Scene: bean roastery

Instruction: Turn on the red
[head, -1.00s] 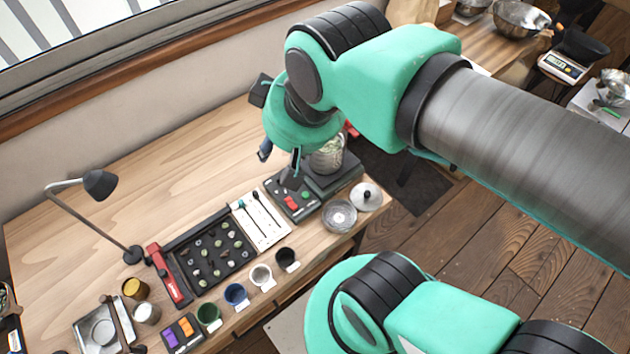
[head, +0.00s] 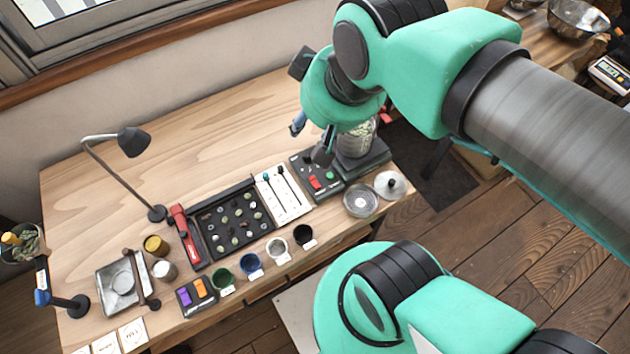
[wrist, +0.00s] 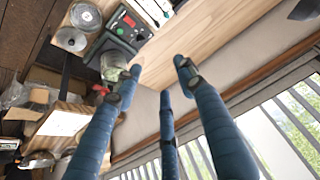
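A black control box (head: 318,178) stands at the right end of the bench, with a red switch (head: 315,182) and a green button on top. In the wrist view the box (wrist: 113,42) is at the upper left, with its red switch (wrist: 130,22) showing small. Whether the switch is on, I cannot tell. My gripper (head: 312,142) is above and behind the box, apart from it. In the wrist view its blue fingers (wrist: 160,76) are spread and empty. A second box (head: 196,297) at the front left has purple and orange switches.
A glass jar of pale green beans (head: 356,141) stands right beside the control box, close to my gripper. A glass dish (head: 361,200) and a lid (head: 391,184) lie in front. A black bean tray (head: 230,222), cups and a lamp (head: 130,142) are further left.

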